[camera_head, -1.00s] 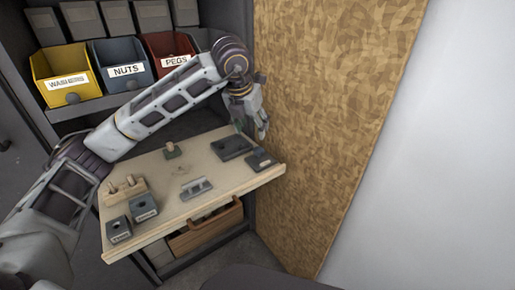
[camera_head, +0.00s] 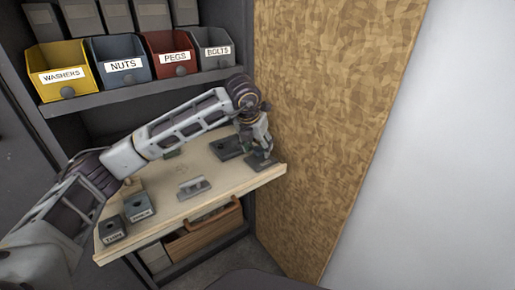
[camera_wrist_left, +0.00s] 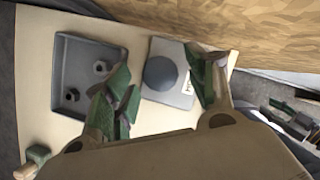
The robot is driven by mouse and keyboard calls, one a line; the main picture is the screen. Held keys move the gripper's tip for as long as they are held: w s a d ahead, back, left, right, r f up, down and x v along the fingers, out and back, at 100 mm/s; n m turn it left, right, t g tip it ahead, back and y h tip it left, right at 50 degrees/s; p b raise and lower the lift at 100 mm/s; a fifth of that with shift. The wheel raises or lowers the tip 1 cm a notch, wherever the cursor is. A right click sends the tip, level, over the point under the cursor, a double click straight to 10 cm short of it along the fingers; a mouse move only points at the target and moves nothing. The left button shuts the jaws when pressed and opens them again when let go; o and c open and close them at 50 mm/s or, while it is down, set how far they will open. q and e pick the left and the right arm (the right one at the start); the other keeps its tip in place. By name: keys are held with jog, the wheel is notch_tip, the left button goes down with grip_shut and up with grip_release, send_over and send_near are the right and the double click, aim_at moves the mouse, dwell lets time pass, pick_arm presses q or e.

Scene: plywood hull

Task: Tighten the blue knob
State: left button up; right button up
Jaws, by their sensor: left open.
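The knob (camera_wrist_left: 160,73) shows in the left wrist view as a round, dark blue-grey disc on a light grey plate (camera_wrist_left: 184,98) with a partly covered white label. In the head view the plate (camera_head: 264,165) lies at the right end of the wooden board, and my gripper hides the knob. My left gripper (camera_head: 259,150) points down just over the plate. In the left wrist view its green-padded fingers (camera_wrist_left: 165,80) are open, one on each side of the knob, with gaps visible. I cannot tell their exact height. My right gripper is not in view.
A dark tray (camera_wrist_left: 72,85) with small round parts lies beside the plate. A metal bracket (camera_head: 193,187) and labelled blocks (camera_head: 139,207) sit elsewhere on the wooden board (camera_head: 215,205). A chipboard wall (camera_head: 325,110) rises close at the right. Labelled bins (camera_head: 122,64) stand on the shelf above.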

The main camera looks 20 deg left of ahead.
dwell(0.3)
pick_arm(q)
jog(key=c, duration=1)
jog(key=shift+m, duration=0.3)
